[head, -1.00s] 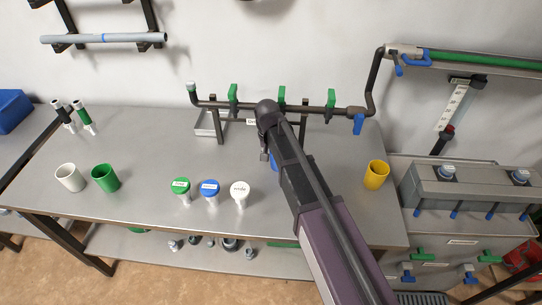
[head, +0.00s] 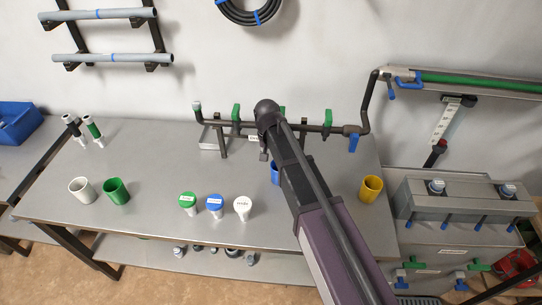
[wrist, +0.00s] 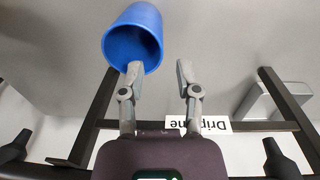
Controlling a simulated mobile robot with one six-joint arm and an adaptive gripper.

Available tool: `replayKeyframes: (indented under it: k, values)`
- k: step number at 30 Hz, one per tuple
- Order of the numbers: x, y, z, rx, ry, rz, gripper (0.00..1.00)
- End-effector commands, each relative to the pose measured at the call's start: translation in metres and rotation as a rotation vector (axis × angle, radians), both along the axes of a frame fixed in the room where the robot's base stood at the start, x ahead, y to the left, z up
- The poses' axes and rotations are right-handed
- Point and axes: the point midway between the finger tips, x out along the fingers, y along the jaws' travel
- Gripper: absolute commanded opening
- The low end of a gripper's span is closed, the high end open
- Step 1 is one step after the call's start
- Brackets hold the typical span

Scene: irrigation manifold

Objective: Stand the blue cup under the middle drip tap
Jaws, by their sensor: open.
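The blue cup (head: 275,173) stands on the bench, partly hidden behind my arm in the head view. In the wrist view the blue cup (wrist: 148,22) is at the top, its open mouth facing the camera. My gripper (wrist: 158,68) is open with nothing between its fingers. Its left finger overlaps the cup's rim in the picture; I cannot tell whether they touch. The right finger is clear of the cup. The middle drip tap (head: 283,111) is green and mostly hidden by my arm on the dark drip line (head: 305,127). Green taps (head: 236,114) (head: 328,117) flank it.
White, blue and green lidded pots (head: 215,205) stand front centre. A white cup (head: 81,190) and green cup (head: 116,190) stand left, a yellow cup (head: 370,188) right. Dark frame posts (wrist: 95,120) (wrist: 288,110) flank my gripper. Bench (head: 150,200) is clear between.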

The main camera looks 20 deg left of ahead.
Motion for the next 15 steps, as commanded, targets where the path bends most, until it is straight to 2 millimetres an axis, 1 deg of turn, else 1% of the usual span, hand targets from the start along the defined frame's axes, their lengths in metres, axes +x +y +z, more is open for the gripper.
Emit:
replayKeyframes:
  k: [1, 6, 15]
  values:
    - [0.0, 0.0, 0.009, 0.0, 0.0, 0.0, 0.43]
    - [0.0, 0.001, 0.023, 0.0, 0.0, 0.0, 0.43]
    - [-0.001, 0.002, 0.039, 0.0, 0.0, 0.0, 0.43]
